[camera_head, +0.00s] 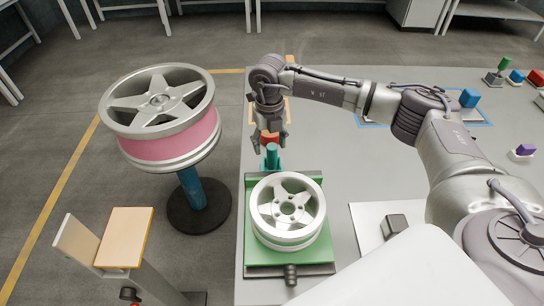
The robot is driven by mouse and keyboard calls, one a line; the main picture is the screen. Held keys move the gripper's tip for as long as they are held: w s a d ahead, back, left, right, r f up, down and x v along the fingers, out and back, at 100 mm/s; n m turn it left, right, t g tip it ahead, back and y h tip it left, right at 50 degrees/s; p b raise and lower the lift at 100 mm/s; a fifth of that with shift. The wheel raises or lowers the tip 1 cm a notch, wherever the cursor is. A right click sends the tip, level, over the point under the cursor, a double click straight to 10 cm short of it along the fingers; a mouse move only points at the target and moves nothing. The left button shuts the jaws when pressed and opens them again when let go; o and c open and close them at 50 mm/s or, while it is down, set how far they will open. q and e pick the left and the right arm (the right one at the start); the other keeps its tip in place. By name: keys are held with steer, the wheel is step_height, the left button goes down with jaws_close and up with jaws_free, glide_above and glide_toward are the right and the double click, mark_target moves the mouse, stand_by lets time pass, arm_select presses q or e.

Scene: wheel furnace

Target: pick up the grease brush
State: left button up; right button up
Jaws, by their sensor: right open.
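My right gripper (270,137) points down over the table's far left part, behind the silver wheel, and is open. A red-orange object (269,139) shows between and behind its fingers; I cannot tell whether they touch. A teal upright cylinder (272,156) stands just in front of it, at the back of the green fixture. I cannot make out the grease brush for certain; it may be partly hidden by my right gripper. My left gripper is not in view.
A silver wheel (287,208) lies on the green fixture (265,263) on the grey table (345,165). A larger wheel with a pink band (170,145) rests on a blue stand at left. A grey block (394,226) lies on a white sheet.

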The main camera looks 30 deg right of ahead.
mark_target(272, 154)
steer(key=f, duration=0.2)
steer(key=f+p, duration=0.1)
steer(key=shift+d+f, duration=0.35)
steer(key=shift+d, duration=0.05)
steer(key=shift+f, duration=0.6)
jaws_close()
